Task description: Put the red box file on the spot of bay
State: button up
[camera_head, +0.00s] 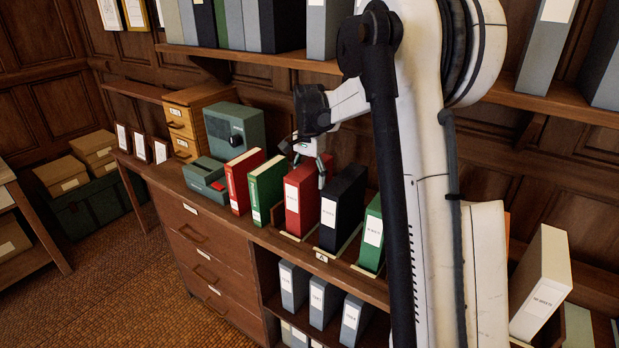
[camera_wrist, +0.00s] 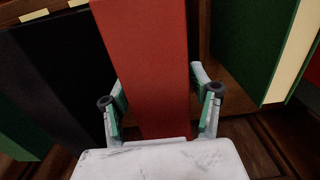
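A red box file (camera_head: 300,205) with a white label stands upright on the cabinet top, between a green file on its left and a black file on its right. My gripper (camera_head: 311,168) is at its top, pointing down, with a finger on each side. In the wrist view the red file (camera_wrist: 150,60) runs between my two fingers (camera_wrist: 160,100); narrow gaps seem to show beside it, so the fingers look open around it. A second, slimmer red file (camera_head: 242,180) stands farther left. I cannot tell which place is the bay's spot.
The black file (camera_head: 342,207) and green files (camera_head: 266,187) stand close beside it. A lettered tag (camera_head: 321,256) is on the cabinet edge. A pale file (camera_head: 541,284) leans at the right. A shelf (camera_head: 270,57) with grey files hangs above. My arm hides part of the cabinet top.

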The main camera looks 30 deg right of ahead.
jog(key=shift+r, duration=0.15)
notch_tip(320, 180, up, 12)
jog(key=shift+f, duration=0.1)
jog(key=shift+s+a+r, duration=0.1)
jog(key=shift+r, duration=0.1)
jog(key=s+a+r+n+t, duration=0.35)
jog(key=s+a+n, duration=0.25)
jog(key=s+a, duration=0.9)
jog(key=s+a+f+n+t, duration=0.2)
jog(key=s+f+n, duration=0.1)
jog(key=s, duration=0.5)
jog(key=s+a+f+n+t, duration=0.1)
jog(key=s+a+f+n, duration=0.1)
jog(key=s+f, duration=0.3)
jog(key=s+n, duration=0.1)
jog(key=s, duration=0.3)
jog(key=shift+s+a+f+n+t, duration=0.25)
jog(key=shift+a+f+n+t, duration=0.05)
jog(key=shift+a+f+t, duration=0.1)
